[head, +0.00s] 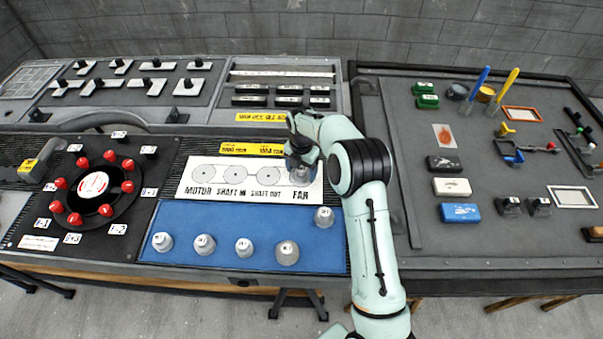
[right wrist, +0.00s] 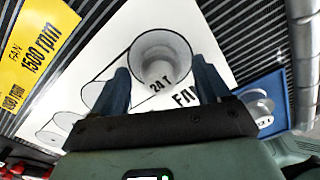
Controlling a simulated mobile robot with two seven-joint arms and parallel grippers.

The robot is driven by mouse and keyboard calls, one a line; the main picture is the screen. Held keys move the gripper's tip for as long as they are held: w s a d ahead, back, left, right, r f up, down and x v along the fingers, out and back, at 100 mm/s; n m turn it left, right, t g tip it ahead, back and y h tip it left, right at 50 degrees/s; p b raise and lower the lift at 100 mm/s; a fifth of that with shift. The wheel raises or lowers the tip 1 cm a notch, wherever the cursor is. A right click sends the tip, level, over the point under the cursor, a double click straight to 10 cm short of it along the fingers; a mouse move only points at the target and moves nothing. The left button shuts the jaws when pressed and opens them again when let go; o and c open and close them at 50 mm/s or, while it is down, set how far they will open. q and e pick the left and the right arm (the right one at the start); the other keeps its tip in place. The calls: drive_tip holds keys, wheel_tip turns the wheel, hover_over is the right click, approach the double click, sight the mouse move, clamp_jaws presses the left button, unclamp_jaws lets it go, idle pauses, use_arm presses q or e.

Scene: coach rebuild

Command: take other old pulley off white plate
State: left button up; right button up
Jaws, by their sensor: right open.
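The white plate (head: 225,190) carries drawn circles with the labels MOTOR, SHAFT IN, SHAFT OUT and FAN. A grey pulley (head: 302,175) stands at the FAN end, partly hidden by my right gripper (head: 302,158). In the right wrist view this pulley (right wrist: 162,55) is marked 24 T and stands upright on the plate. The fingers of my right gripper (right wrist: 161,85) are open, one on each side of it. I cannot tell whether they touch it. The other drawn circles on the plate are bare. My left gripper is not in view.
A blue mat (head: 225,220) in front of the plate holds several grey pulleys (head: 287,253). A round black dial with red knobs (head: 72,213) is at left. Yellow labels (head: 252,149) lie behind the plate. The right-hand bench holds small blocks and tools.

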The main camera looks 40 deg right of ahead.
drive_tip(key=c, duration=1.2)
drive_tip(key=shift+r, duration=0.1)
